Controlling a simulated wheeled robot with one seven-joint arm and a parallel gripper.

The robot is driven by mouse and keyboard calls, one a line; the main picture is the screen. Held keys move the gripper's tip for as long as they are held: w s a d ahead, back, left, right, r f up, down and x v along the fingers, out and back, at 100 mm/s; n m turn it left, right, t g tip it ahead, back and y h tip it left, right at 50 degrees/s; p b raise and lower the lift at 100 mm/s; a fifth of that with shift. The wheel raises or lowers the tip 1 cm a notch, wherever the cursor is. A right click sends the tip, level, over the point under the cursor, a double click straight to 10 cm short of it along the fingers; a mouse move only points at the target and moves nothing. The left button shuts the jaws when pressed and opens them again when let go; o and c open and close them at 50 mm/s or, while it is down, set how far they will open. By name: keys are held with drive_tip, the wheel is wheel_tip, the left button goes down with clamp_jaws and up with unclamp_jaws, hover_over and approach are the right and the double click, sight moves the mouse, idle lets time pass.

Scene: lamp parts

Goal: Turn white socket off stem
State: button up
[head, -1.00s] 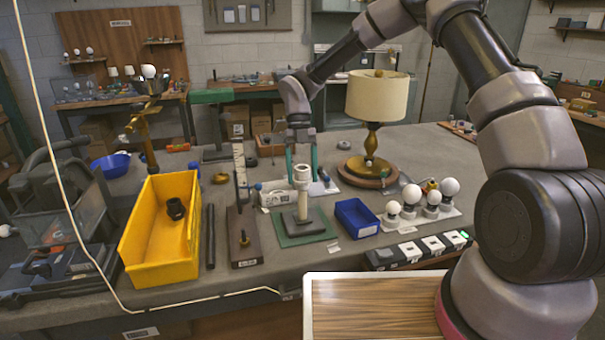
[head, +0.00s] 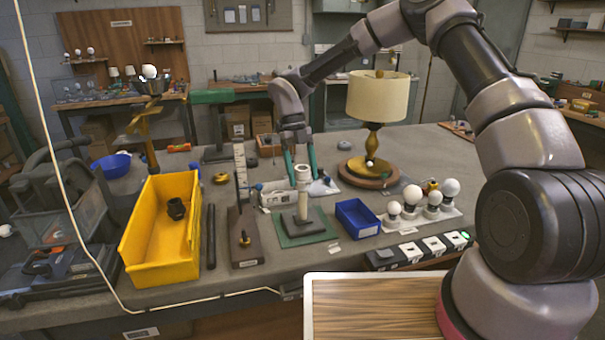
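The white socket (head: 302,172) sits on top of the pale upright stem (head: 302,205). The stem rises from a dark square base on a green mat (head: 284,240) in the middle of the workbench. My gripper (head: 302,178) points down from above and behind, with one teal finger on each side of the socket.
A yellow bin (head: 140,259) holding a black part stands at left. A wooden stand with a ruler (head: 240,180) is left of the stem. A blue tray (head: 344,228) and several bulbs on a white rack (head: 448,216) are at right. A lamp (head: 377,97) stands behind.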

drive_tip(key=shift+o, duration=0.8)
drive_tip(key=m, duration=0.2)
drive_tip(key=m+y, duration=0.1)
drive_tip(key=m, duration=0.1)
drive_tip(key=shift+d+g+y, duration=0.15)
drive_tip(key=shift+g+y, duration=0.15)
drive_tip(key=m+y, duration=0.1)
drive_tip(key=m, duration=0.2)
drive_tip(key=shift+a, duration=0.2)
